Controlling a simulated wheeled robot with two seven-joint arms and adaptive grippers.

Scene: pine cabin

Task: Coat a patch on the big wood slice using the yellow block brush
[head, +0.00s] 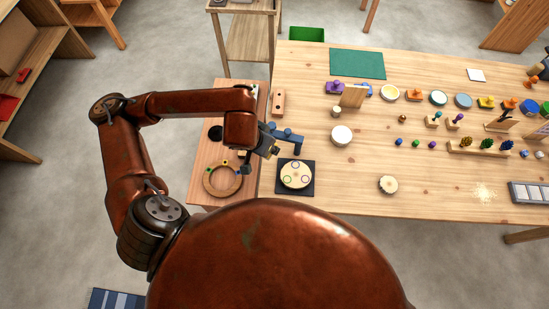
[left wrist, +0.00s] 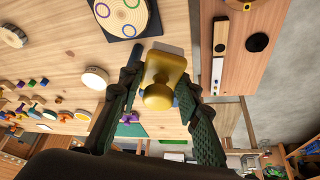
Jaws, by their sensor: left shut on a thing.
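The big wood slice (head: 296,174), a pale round disc with several coloured rings, lies on a dark square mat (head: 309,190) near the table's left end. It also shows at the top of the left wrist view (left wrist: 126,14). My left gripper (head: 270,143) is just above and left of the slice. It is shut on the yellow block brush (left wrist: 164,68), whose round knob faces the wrist camera. The brush (head: 274,151) is small and partly covered in the head view. The brush's underside is hidden. My right gripper is not in view.
A white round tub (head: 342,135) and a small wood slice (head: 388,184) are to the right. The table between them is clear.

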